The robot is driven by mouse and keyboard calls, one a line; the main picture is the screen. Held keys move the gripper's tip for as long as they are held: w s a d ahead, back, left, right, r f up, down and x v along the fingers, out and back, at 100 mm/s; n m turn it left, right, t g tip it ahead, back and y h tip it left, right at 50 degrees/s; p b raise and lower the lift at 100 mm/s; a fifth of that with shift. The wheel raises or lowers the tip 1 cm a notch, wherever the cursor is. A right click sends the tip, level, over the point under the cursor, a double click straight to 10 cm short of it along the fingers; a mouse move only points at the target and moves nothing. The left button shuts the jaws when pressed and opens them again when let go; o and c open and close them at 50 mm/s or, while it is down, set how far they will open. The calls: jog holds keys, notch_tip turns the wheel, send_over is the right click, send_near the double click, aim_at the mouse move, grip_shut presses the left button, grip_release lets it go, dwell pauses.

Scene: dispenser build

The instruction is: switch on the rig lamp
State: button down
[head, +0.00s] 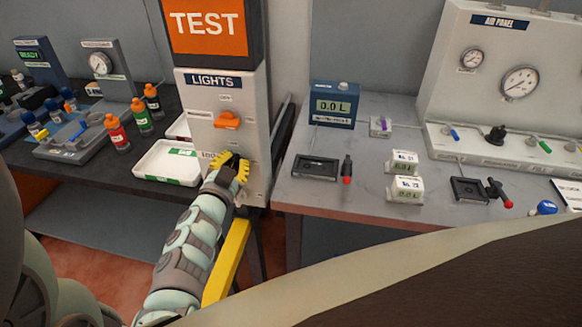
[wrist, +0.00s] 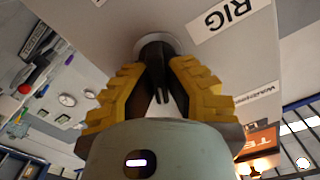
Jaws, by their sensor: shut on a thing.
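The grey LIGHTS panel (head: 258,140) stands upright at the middle of the head view, under the orange TEST sign (head: 205,25). An orange switch knob (head: 228,120) sits on its upper part. My gripper (head: 232,168), with yellow fingers, is at the lower part of the panel. In the wrist view my gripper (wrist: 155,75) is shut on a black round knob (wrist: 155,48) that sticks out of the panel. A white RIG label (wrist: 222,20), seen upside down, is beside this knob. The fingers hide part of the knob, and its setting cannot be told.
A white tray (head: 160,163) and several orange-capped bottles (head: 117,132) are left of the panel. On the right bench (head: 330,210) stand a blue display box (head: 333,104), small meters (head: 404,188) and the AIR PANEL (head: 490,50). A yellow bar (head: 227,262) is beside my forearm.

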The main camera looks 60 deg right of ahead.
jog(key=m, duration=0.1)
jog(key=m+b, duration=0.1)
jog(key=m, duration=0.1)
jog(key=shift+s+d+f, duration=0.1)
jog(key=shift+s+f, duration=0.1)
jog(key=shift+s, duration=0.05)
jog(key=m+b, duration=0.1)
jog(key=m, duration=0.2)
jog(key=m+b, duration=0.2)
jog(key=m, duration=0.1)
jog(key=m+b, duration=0.1)
jog(key=m, duration=0.2)
jog(key=shift+s+f+m+b, duration=0.15)
jog(key=shift+f+m+b, duration=0.2)
jog(key=shift+f+m, duration=0.05)
jog(key=c, duration=1)
grip_release()
jog(key=shift+d, duration=0.1)
jog(key=shift+v, duration=6.05)
